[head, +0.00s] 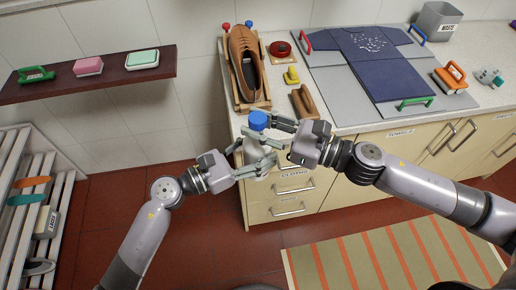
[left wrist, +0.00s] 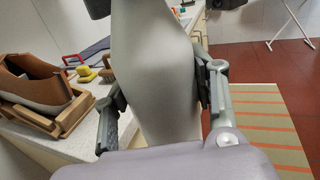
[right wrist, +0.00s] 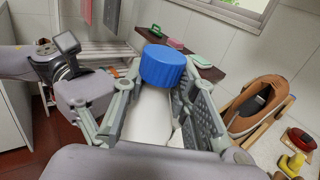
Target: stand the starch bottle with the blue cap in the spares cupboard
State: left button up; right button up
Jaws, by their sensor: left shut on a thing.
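The starch bottle is pale with a blue cap (head: 258,120); its body (left wrist: 155,75) fills the left wrist view. My left gripper (head: 256,159) is shut around the body and holds it upright in front of the counter's left end. My right gripper (head: 268,132) is just below the cap, its open fingers on either side of the bottle's upper part (right wrist: 150,118). The cap (right wrist: 162,66) stands above these fingers in the right wrist view. I cannot pick out the spares cupboard: one front label (head: 400,133) looks like "towels", and the right one (head: 503,115) is too small to read.
A wall shelf (head: 110,78) and slatted rack (head: 30,190) stand left. A striped mat (head: 390,255) covers the floor.

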jog(key=o, duration=0.5)
jog(key=shift+a, duration=0.1)
jog(key=shift+s, duration=0.15)
